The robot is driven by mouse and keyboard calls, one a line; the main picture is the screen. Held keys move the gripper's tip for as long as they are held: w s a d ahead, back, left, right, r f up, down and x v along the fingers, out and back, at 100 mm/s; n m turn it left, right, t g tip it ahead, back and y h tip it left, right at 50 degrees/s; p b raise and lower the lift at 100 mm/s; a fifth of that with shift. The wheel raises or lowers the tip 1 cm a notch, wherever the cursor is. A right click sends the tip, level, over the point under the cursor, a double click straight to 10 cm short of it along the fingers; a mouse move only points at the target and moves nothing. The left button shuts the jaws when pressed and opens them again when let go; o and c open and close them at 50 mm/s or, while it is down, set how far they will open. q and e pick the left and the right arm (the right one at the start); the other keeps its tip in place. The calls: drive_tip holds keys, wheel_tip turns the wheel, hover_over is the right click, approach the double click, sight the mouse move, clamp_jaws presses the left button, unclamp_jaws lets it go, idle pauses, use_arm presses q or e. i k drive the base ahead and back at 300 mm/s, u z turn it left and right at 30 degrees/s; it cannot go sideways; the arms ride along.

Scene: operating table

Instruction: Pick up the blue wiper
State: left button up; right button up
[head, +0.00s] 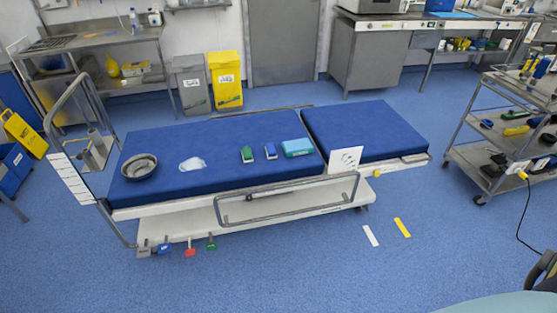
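A small blue item with a pale edge (270,151), likely the blue wiper, lies on the blue mattress of the operating table (225,175). It sits between a green item of similar size (247,154) on its left and a light-blue box or pack (298,147) on its right. It is small in the head view, so its exact shape is hard to tell. Neither of my grippers shows in the head view.
A metal bowl (139,167) and a crumpled white cloth (192,164) lie on the mattress's left part. A side rail (290,203) runs along the near side. A loaded trolley (500,135) stands right. The blue floor in front is mostly clear.

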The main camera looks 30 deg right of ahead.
sight(269, 147)
drive_tip(key=z, duration=1.55)
drive_tip(key=i, duration=1.05)
drive_tip(key=u, duration=0.4)
drive_tip(key=i, duration=0.85)
drive_tip(key=u, duration=0.9)
